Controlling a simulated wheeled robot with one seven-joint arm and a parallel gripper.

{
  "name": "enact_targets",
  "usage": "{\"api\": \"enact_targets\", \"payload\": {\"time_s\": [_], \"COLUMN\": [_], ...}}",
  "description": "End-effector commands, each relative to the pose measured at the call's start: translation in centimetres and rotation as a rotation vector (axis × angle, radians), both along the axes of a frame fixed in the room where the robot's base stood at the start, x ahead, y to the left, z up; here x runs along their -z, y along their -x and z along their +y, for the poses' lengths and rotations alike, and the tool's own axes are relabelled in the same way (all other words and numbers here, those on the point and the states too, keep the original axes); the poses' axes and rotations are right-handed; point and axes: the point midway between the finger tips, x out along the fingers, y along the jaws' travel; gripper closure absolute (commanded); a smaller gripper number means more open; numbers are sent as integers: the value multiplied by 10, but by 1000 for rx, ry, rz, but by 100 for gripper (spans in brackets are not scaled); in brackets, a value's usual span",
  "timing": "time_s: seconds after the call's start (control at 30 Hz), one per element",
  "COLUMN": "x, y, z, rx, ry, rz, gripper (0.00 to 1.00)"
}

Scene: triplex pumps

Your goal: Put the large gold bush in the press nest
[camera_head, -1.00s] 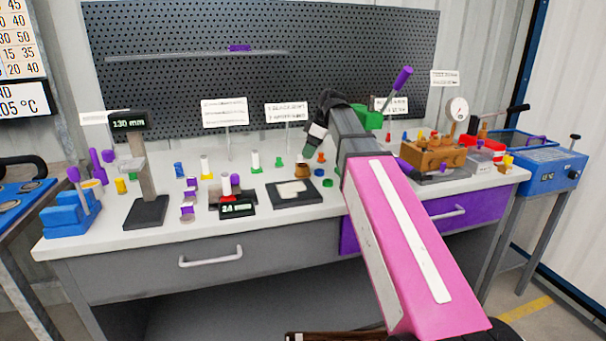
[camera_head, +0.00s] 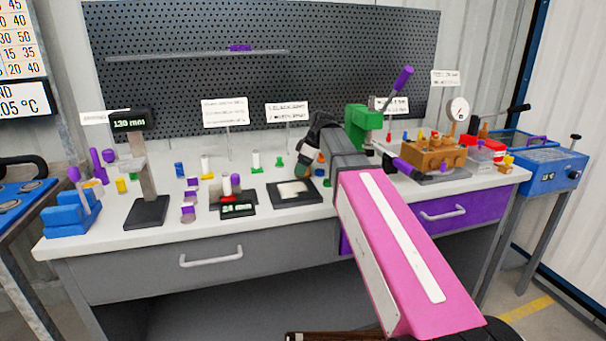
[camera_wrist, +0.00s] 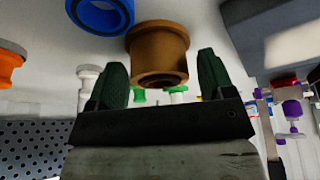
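The large gold bush (camera_wrist: 158,48), a brown-gold flanged cylinder, stands between and just beyond my gripper's two dark green fingers in the wrist view. My gripper (camera_wrist: 163,72) is open, with a gap showing on both sides of the bush. In the head view my gripper (camera_head: 301,173) is low over the bench, just behind the black plate, and it hides most or all of the bush. A green press (camera_head: 362,119) with a purple-handled lever stands to the right, behind my arm. Its nest is hidden or cannot be made out.
A blue ring (camera_wrist: 100,12) and an orange part (camera_wrist: 9,62) lie close to the bush. The black plate (camera_head: 277,198) is in front of my gripper. Several small coloured parts stand to the left. A brown fixture with a gauge (camera_head: 432,155) is at the right.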

Motion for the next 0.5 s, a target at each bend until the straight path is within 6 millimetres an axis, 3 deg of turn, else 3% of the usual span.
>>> {"api": "enact_targets", "payload": {"time_s": [0.03, 0.13, 0.17, 0.5], "x": [0, 0, 0, -2], "y": [0, 0, 0, 0], "z": [0, 0, 0, 0], "rx": [0, 0, 0, 0], "ry": [0, 0, 0, -1], "rz": [0, 0, 0, 0], "gripper": [42, 74, 80, 84]}}
